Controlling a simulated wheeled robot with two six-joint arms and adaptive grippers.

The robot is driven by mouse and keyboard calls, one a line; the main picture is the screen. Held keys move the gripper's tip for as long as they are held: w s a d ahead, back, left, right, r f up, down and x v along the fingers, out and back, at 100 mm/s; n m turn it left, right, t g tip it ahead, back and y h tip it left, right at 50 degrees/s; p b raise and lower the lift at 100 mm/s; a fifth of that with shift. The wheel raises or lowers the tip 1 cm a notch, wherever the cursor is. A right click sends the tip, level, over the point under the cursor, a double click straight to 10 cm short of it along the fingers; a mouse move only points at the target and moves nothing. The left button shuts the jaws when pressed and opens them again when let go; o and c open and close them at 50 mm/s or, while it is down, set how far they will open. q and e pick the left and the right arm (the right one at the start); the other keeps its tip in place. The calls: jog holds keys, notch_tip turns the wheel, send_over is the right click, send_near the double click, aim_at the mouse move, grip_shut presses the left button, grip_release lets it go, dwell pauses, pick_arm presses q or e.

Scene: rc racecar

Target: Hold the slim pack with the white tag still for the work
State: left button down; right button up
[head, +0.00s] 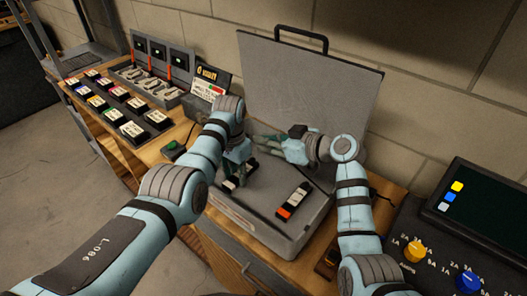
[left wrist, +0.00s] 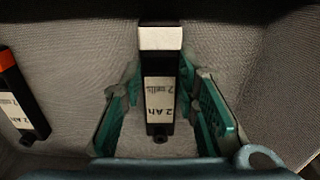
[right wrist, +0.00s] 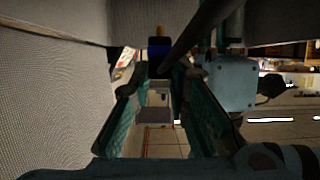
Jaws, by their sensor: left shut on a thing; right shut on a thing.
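The slim black pack (left wrist: 159,128) with the white tag (left wrist: 160,38) stands between my left gripper's fingers in the left wrist view; its label reads 2 Ah, 2 cells. My left gripper (head: 236,176) reaches down into the open grey case (head: 262,226) and is shut on this pack, which is mostly hidden in the head view. My right gripper (head: 262,140) comes in from the right over the back of the case. In the right wrist view, it is shut on a dark piece with a blue part and gold tip (right wrist: 158,43), not clearly identifiable.
A pack with an orange end (head: 293,201) lies in the case, right of my left gripper. A control panel (head: 460,240) is at right. The case's raised lid (head: 310,85) stands behind.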

pick_arm(q)
jog(key=c, duration=1.2)
grip_release()
jog(key=shift+a, duration=0.1)
pick_arm(e)
notch_tip(320, 180, up, 8)
jog(key=shift+r, duration=0.2)
jog(key=shift+a, duration=0.1)
pick_arm(q)
notch_tip(320, 180, up, 12)
jog(key=shift+f, duration=0.1)
pick_arm(e)
jog(key=shift+f, duration=0.1)
